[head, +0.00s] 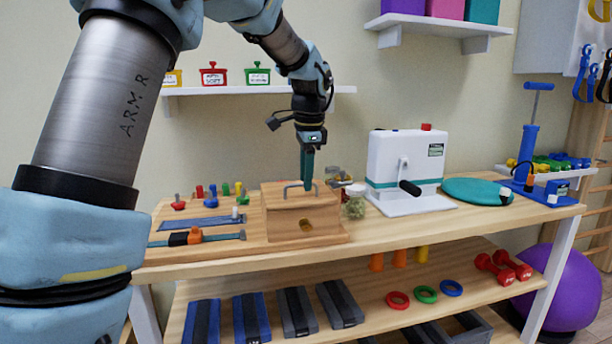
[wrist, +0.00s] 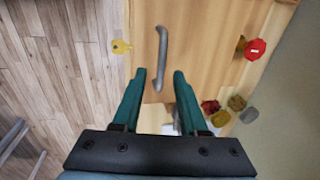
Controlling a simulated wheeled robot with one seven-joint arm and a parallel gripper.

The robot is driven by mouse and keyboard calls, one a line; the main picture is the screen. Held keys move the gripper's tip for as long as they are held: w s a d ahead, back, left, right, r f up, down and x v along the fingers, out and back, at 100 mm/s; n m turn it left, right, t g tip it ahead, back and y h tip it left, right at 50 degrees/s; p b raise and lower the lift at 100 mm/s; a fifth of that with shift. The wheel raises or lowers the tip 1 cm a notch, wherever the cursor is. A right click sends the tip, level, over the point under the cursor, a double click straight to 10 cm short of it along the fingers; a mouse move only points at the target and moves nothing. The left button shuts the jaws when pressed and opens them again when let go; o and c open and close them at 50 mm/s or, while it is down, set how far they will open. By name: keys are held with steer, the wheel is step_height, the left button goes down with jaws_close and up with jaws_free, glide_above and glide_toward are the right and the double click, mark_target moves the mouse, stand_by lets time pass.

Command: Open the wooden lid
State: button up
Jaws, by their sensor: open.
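The wooden box (head: 275,225) stands on the bench in the head view, with its wooden lid (head: 273,198) down on top. A grey bar handle (head: 288,191) is fixed on the lid. My gripper (head: 306,187) points down at the handle. In the wrist view its teal fingers are apart with nothing between the tips, and the handle (wrist: 161,58) lies ahead of the gap between them on the lid (wrist: 205,45). Whether the fingers touch the lid cannot be told.
A white crank machine (head: 405,160) and a small jar (head: 356,205) stand right of the box. Coloured pegs (head: 226,188) and a board with blue strips (head: 200,222) lie to its left. A wall shelf (head: 230,90) with small pots is behind. A red knob (wrist: 255,48) shows in the wrist view.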

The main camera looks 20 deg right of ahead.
jaws_close()
stand_by(0.3)
stand_by(1.1)
